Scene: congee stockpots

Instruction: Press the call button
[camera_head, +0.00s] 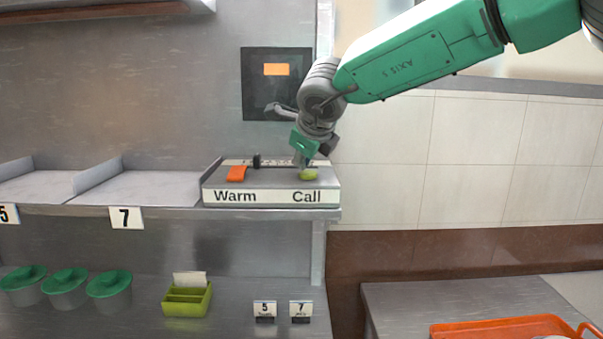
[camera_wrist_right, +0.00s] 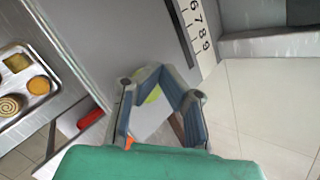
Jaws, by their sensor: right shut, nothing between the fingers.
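The control box (camera_head: 272,197) sits on the shelf, with "Warm" at its left and "Call" at its right on the front. The yellow-green call button (camera_head: 309,175) is on its top above the word "Call". My right gripper (camera_head: 303,163) points down right over the button, its fingers shut and empty. It partly covers the button, and I cannot tell whether they touch. In the right wrist view, a yellow-green patch of the button (camera_wrist_right: 153,95) shows between the finger linkages. My left gripper is not in view.
An orange warm switch (camera_head: 236,173) and a dark slider knob (camera_head: 257,161) are on the box left of the button. A dark wall panel (camera_head: 277,84) is behind. Green-lidded pots (camera_head: 66,286) and a green holder (camera_head: 187,300) stand below. An orange tray (camera_head: 500,328) is at lower right.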

